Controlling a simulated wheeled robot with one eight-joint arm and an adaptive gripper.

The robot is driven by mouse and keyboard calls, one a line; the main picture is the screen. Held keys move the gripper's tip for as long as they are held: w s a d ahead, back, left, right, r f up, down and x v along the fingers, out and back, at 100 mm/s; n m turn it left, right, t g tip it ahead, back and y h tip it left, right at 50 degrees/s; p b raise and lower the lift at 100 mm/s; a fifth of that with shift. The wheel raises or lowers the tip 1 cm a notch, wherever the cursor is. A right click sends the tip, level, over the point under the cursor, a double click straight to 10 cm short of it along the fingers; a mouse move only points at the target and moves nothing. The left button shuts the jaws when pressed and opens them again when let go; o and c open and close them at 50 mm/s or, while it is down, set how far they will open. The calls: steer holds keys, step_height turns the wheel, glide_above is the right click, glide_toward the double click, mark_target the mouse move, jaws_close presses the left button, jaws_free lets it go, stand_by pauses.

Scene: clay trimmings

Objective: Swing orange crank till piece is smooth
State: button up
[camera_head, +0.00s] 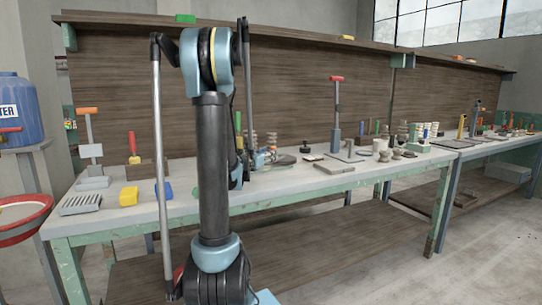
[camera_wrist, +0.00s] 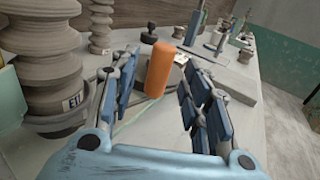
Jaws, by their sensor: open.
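In the wrist view an orange upright cylinder (camera_wrist: 160,70), which looks like the crank's handle, stands between the two fingers of my gripper (camera_wrist: 156,82). The fingers are spread, with a visible gap on each side of the handle. The crank's arm and its mount are mostly hidden. Ribbed grey-brown stacked forms (camera_wrist: 50,60) stand close on the left; one bears a small label. I cannot tell which piece the crank works on. In the head view my arm hides much of the gripper and the crank area on the bench.
The long workbench (camera_head: 120,222) carries a yellow block (camera_head: 129,196), a slotted grey block (camera_head: 80,204) and a tall red-handled tool (camera_head: 336,110). A flat grey slab (camera_head: 333,167) lies right of my arm. A blue water barrel (camera_head: 18,110) stands at the left.

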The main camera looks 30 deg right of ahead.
steer(key=v, duration=0.7)
steer(key=shift+a, duration=0.25)
steer(key=shift+s, duration=0.1)
